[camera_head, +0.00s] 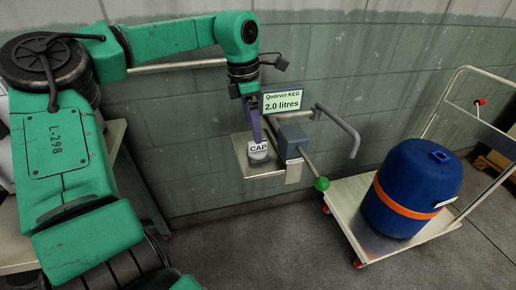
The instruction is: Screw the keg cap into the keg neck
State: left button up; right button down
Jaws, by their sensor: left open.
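The keg cap (258,151) is a small grey piece labelled "CAP", resting on a metal plate (240,152) fixed at the wall. My left gripper (256,135) points down with its purple fingers just above or at the cap. It is open; whether the fingers touch the cap cannot be told. The blue keg (405,187) has an orange band and stands on a trolley at the right. Its neck (440,156) is on top, with nothing seen in it. My right gripper is not in view.
The trolley (345,203) has a tall handle rising at the right. A grey block (293,141) with a green-knobbed lever (321,184) stands beside the plate, near a bent rail (345,130). A sign (282,101) reads "2.0 litres". Floor between plate and trolley is clear.

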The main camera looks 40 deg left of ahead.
aim_at(258, 150)
pick_arm(q)
jog(key=f, duration=0.1)
jog(key=w+f, duration=0.1)
jog(key=f, duration=0.1)
jog(key=shift+w+d+f, duration=0.15)
jog(key=shift+d, duration=0.05)
notch_tip(258, 150, down, 4)
jog(key=shift+f, duration=0.4)
jog(key=shift+w, duration=0.15)
jog(key=c, duration=1.4)
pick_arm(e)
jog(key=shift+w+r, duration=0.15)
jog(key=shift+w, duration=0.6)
